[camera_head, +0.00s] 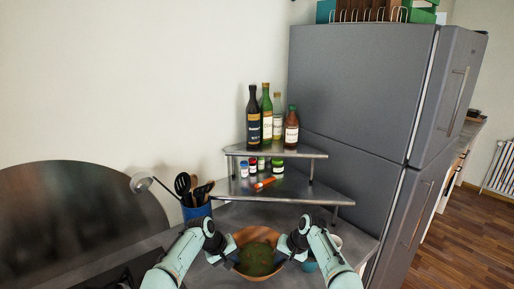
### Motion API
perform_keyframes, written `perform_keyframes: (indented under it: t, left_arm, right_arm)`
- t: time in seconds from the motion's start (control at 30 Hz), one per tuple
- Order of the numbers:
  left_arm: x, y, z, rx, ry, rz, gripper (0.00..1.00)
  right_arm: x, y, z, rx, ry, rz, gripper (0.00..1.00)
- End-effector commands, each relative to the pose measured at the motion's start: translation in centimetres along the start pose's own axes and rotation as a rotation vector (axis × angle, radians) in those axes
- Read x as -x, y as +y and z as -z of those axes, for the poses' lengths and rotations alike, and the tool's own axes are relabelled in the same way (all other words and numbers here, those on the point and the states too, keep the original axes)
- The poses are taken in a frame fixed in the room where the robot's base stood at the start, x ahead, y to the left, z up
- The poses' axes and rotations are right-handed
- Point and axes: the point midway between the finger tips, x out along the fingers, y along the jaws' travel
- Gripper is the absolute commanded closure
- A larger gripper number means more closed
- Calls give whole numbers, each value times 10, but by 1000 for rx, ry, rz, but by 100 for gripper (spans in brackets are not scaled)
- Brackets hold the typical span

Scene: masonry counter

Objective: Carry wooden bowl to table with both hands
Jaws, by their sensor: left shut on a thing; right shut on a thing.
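The wooden bowl (246,236) is a brown round bowl with something green inside. It is at the bottom middle of the head view, over the grey counter. My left gripper (229,252) is shut on the bowl's left side. My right gripper (281,250) is shut on its right side. The fingertips are partly hidden by my wrists and the bowl's rim. I cannot tell whether the bowl touches the counter. No separate table can be made out.
A metal corner shelf (318,195) with several bottles and small jars stands behind the bowl. A blue utensil holder (197,211) is to the left. A grey fridge (360,85) stands to the right. Open wooden floor (462,215) lies at the far right.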

Motion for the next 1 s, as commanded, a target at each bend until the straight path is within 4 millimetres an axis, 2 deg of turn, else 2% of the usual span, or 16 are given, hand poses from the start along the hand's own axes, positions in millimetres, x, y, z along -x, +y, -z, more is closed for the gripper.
perform_keyframes:
  t: [0.47,1.0]
  left_arm:
    - [3,5,5,0,1,0,100]
    - [28,9,-13,0,0,-1,100]
  right_arm:
    - [4,-5,4,3,0,3,100]
    - [28,-11,-15,4,1,3,100]
